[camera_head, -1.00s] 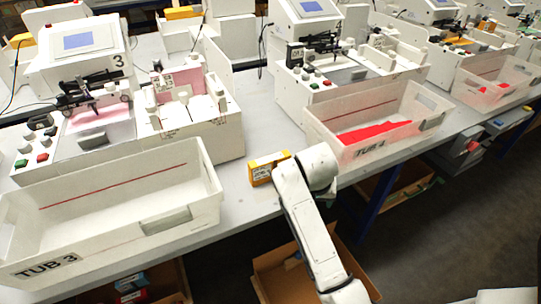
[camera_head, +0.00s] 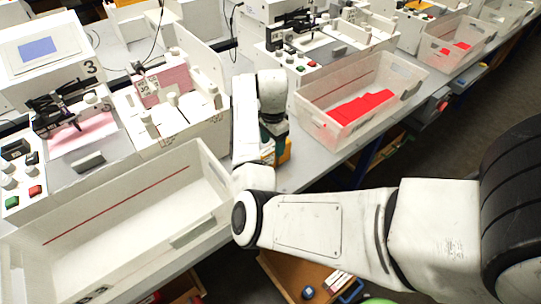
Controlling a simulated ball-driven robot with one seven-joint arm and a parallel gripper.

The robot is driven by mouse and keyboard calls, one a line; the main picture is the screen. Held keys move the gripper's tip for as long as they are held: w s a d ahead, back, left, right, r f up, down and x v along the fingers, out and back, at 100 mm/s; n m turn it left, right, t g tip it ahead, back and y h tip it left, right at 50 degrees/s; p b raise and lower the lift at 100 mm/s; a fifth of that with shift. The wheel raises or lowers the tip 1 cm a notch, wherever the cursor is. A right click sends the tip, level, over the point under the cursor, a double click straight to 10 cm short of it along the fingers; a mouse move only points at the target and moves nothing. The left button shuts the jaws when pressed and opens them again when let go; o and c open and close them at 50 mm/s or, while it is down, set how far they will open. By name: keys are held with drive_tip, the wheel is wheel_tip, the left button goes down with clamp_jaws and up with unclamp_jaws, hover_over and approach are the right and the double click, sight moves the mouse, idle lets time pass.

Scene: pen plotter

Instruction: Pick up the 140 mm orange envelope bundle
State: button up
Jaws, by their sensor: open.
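The orange envelope bundle (camera_head: 285,151) stands on the grey bench between the two tubs. Only parts of its orange surface show, because my arm and gripper cover most of it. My gripper (camera_head: 270,146) points down at the bundle and is open. Its fingertips are largely hidden, so I cannot tell whether they are around the bundle or above it.
The white tub marked 3 (camera_head: 190,235) stands close on the left. Another white tub with red envelopes (camera_head: 362,108) stands to the right. White plotter machines (camera_head: 50,55) line the back.

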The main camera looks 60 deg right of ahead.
sight(272, 148)
drive_tip(key=shift+w+d+f+p, duration=0.15)
drive_tip(key=shift+f+p, duration=0.1)
drive_tip(key=shift+f, duration=1.35)
drive_tip(key=shift+w+d+f+p, duration=0.1)
drive_tip(key=shift+f+p, duration=0.15)
drive_tip(key=shift+f, duration=1.3)
drive_tip(key=shift+c, duration=0.5)
drive_tip(key=c, duration=1)
drive_tip(key=shift+r, duration=0.1)
